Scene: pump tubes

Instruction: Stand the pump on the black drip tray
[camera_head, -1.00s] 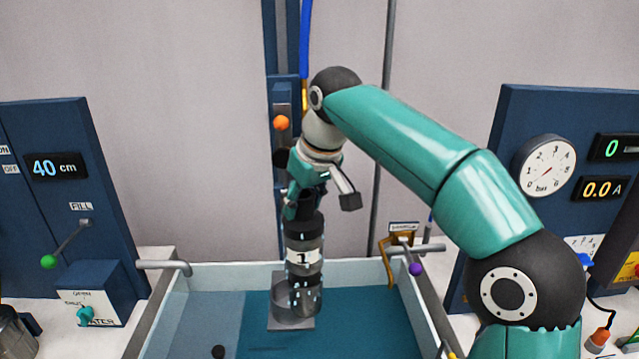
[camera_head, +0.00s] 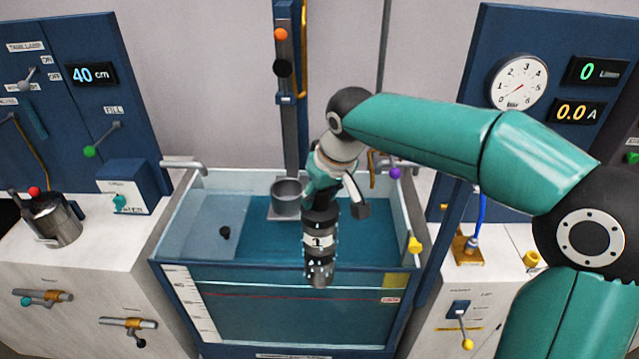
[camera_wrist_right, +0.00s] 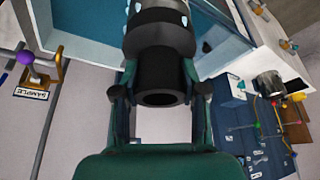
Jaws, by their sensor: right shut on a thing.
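The pump (camera_head: 319,243) is a black and grey cylinder with a white band marked "1". It hangs roughly upright from my right gripper (camera_head: 322,190), in front of the tank's water in the head view. Pale specks like drops show on it. In the right wrist view my right gripper (camera_wrist_right: 160,93) is shut on the pump's black top neck (camera_wrist_right: 160,75), with a finger on either side. I cannot make out the black drip tray in either view. My left gripper is not in view.
The tank (camera_head: 160,242) holds teal water. A grey cup-shaped holder (camera_head: 287,193) stands in it, before a blue post (camera_head: 290,100). A metal jug (camera_head: 55,220) is on the left counter. A yellow valve handle (camera_head: 413,244) is at the tank's right rim.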

